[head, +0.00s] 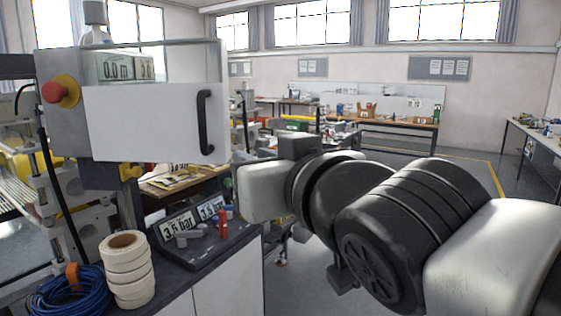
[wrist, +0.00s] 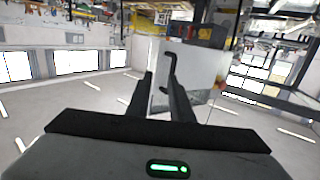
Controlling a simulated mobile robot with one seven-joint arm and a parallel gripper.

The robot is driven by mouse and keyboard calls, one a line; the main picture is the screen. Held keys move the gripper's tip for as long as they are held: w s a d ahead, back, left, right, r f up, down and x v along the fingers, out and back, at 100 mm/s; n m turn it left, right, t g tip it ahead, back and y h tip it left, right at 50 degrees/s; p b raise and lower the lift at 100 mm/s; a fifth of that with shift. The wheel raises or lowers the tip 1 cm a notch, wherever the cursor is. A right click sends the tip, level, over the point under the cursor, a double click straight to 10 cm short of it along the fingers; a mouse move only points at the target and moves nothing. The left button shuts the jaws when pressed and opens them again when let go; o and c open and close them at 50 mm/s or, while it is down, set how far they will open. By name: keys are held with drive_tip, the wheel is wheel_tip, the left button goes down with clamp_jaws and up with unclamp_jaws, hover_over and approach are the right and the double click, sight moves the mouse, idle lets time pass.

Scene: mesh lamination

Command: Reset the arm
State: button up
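My arm reaches in from the right of the head view, across the middle of the room. My gripper's fingers do not show clearly there. In the wrist view my gripper (wrist: 161,76) has two dark fingers with a gap between them and nothing held. The wrist picture looks upside down. Beyond the fingers is the white machine door (wrist: 205,70) with its black handle (wrist: 170,62), apart from the fingers as far as I can tell. In the head view the same door (head: 140,125) and handle (head: 205,122) are at upper left.
A dark-topped cabinet (head: 228,245) stands left of my arm, carrying white tape rolls (head: 127,270), a blue cable coil (head: 70,292), pressure displays (head: 178,226) and a red cylinder (head: 222,222). A red stop button (head: 55,92) is on the machine. Workbenches (head: 385,124) stand at the back.

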drive_tip(key=w+d+f+m+g+h, duration=0.1)
drive_tip(key=d+f+m+g+h, duration=0.15)
drive_tip(key=d+f+h, duration=0.45)
drive_tip(key=s+d+f+m+g+h, duration=0.1)
drive_tip(key=s+d+f+m+g, duration=0.15)
drive_tip(key=s+d+f, duration=0.5)
drive_tip(key=s+d+f+m+g, duration=0.1)
drive_tip(key=s+d+f+g, duration=0.35)
drive_tip(key=f, duration=0.55)
wheel_tip(320, 180, up, 15)
drive_tip(key=w+p, duration=0.1)
drive_tip(key=p, duration=1.3)
drive_tip(key=shift+w+p, duration=0.25)
drive_tip(key=shift+p, duration=0.1)
drive_tip(key=shift+a, duration=0.1)
